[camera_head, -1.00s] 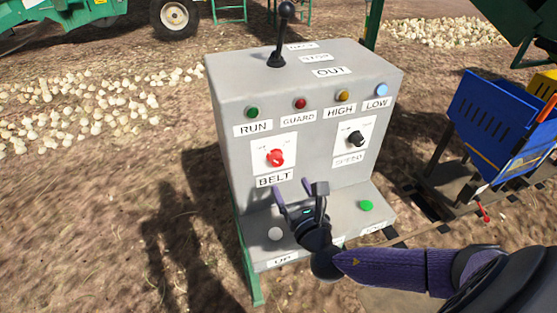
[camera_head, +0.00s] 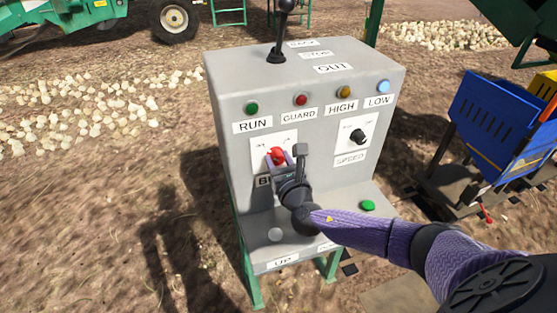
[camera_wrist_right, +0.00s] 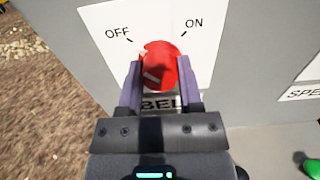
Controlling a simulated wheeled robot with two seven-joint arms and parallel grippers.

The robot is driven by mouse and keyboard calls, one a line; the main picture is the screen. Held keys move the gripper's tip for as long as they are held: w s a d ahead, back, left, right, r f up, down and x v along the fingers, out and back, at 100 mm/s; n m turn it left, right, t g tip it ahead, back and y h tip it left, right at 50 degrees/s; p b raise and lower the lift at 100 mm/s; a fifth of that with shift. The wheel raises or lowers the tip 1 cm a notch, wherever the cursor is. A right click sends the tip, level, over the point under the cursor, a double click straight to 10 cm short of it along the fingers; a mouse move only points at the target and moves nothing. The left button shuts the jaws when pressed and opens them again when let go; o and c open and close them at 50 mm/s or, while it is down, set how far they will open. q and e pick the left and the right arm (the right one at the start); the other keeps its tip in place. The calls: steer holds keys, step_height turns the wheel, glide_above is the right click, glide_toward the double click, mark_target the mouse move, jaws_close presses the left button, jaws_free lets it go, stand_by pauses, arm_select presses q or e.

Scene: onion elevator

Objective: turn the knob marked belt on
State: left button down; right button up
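The red belt knob (camera_head: 276,155) sits on a white plate on the front of the grey control box. In the right wrist view the knob (camera_wrist_right: 161,66) lies between OFF at upper left and ON at upper right. Its white mark appears on the OFF side. My right gripper (camera_head: 284,160) is at the knob, with its two purple fingers (camera_wrist_right: 160,80) apart, one on each side. Whether either finger touches the knob is hard to tell. The BELT label (camera_wrist_right: 163,103) is partly hidden by the gripper. My left gripper is not in view.
The black speed knob (camera_head: 357,136) is right of the belt knob. Lamps line the box (camera_head: 235,92) above, and a black lever (camera_head: 281,35) stands on top. A blue crate (camera_head: 497,113) stands at right.

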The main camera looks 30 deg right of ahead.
jaws_close()
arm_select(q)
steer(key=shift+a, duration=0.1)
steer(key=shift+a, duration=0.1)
arm_select(e)
steer(key=m+b, duration=0.1)
steer(key=m, duration=0.2)
steer(key=shift+f, duration=0.1)
steer(key=m+b, duration=0.2)
steer(key=m, duration=0.2)
steer(key=shift+m, duration=0.3)
steer(key=m+b, duration=0.1)
steer(key=m, duration=0.4)
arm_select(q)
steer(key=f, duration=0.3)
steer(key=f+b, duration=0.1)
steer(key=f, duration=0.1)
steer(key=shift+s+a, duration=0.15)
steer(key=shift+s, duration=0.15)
arm_select(e)
steer(key=m, duration=0.5)
steer(key=shift+m, duration=0.3)
